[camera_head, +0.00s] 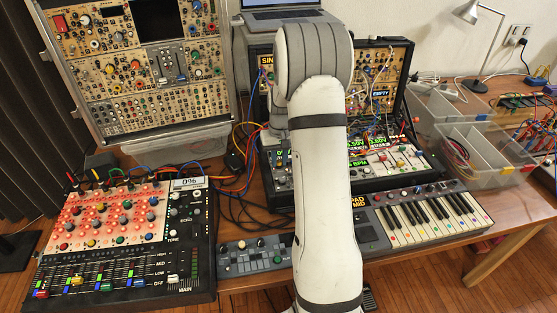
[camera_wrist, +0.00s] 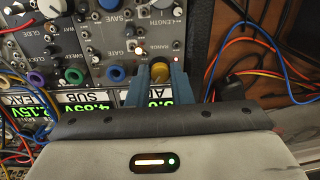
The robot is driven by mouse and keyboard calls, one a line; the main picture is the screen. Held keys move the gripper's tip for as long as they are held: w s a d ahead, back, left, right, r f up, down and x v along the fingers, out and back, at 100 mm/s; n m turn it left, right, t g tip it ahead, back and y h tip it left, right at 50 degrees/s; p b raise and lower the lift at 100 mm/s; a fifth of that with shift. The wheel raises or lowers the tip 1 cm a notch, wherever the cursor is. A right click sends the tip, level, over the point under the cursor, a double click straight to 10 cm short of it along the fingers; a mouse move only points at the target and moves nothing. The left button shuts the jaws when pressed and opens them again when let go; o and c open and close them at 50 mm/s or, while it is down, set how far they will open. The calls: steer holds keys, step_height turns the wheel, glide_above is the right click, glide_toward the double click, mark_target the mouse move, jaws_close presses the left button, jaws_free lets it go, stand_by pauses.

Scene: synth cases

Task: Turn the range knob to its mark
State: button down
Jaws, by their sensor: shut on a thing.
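Patch cables (camera_wrist: 265,48) hang close to the right of the gripper. A blue jack (camera_wrist: 115,73) sits left of the fingers. A keyboard (camera_head: 425,220), a red-topped mixer (camera_head: 125,235) and clear bins (camera_head: 480,150) stand on the table around my arm.

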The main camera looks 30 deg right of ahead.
mark_target(280, 161)
steer(key=shift+m, duration=0.9)
steer(key=shift+r, duration=0.1)
steer(key=shift+w, duration=0.1)
steer(key=c, duration=1.3)
jaws_free()
step_height(280, 161, up, 7)
steer(key=shift+d+r, duration=0.1)
steer(key=shift+r, duration=0.25)
